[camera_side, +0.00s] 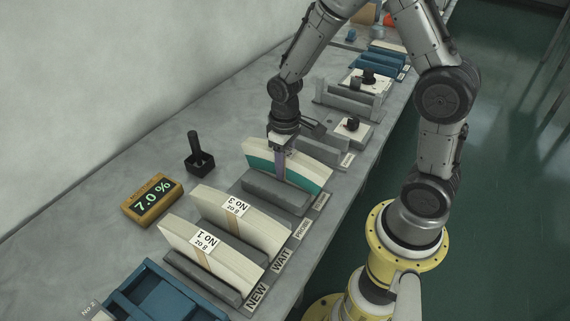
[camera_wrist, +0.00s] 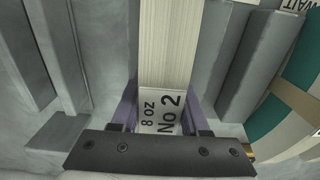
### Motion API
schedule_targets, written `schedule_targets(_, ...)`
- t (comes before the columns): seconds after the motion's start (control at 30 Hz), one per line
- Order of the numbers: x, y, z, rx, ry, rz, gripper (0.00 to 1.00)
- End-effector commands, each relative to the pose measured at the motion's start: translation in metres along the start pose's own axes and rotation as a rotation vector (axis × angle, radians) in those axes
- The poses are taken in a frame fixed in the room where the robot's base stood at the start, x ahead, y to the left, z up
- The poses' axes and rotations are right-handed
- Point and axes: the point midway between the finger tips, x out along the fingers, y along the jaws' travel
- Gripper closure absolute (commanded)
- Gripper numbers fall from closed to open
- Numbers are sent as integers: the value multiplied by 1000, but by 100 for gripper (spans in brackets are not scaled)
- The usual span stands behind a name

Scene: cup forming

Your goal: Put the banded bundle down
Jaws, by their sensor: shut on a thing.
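My gripper (camera_side: 281,165) is shut on a bundle (camera_side: 308,170) with a teal lower side in the side view, its purple finger against the bundle's face. In the wrist view, the gripper (camera_wrist: 160,112) has purple fingers on both sides of this bundle (camera_wrist: 168,45), whose end label reads "8 oz No 2". The bundle stands upright behind a long grey rack wall (camera_side: 275,190), which hides its lower edge. I cannot tell whether its bottom touches the rack floor.
Bundles No 3 (camera_side: 252,220) and No 1 (camera_side: 222,262) stand in racks marked WAIT and NEW. A readout (camera_side: 152,199) shows 7.0 %. A black-handled tool (camera_side: 199,158) stands in a square holder. A blue tray (camera_side: 160,295) lies front left. Empty grey racks (camera_side: 322,147) stand behind.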

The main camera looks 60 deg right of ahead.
Motion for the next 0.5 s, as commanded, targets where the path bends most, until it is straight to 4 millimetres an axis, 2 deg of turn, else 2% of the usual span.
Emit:
schedule_targets(0.13, 2, 0, -1, 0, 3, 0, 100)
schedule_targets(0.17, 3, 0, 0, 0, 0, 0, 52)
schedule_targets(0.3, 3, 0, 0, 0, 0, 0, 26)
schedule_targets(0.5, 3, 0, 0, 0, 0, 0, 25)
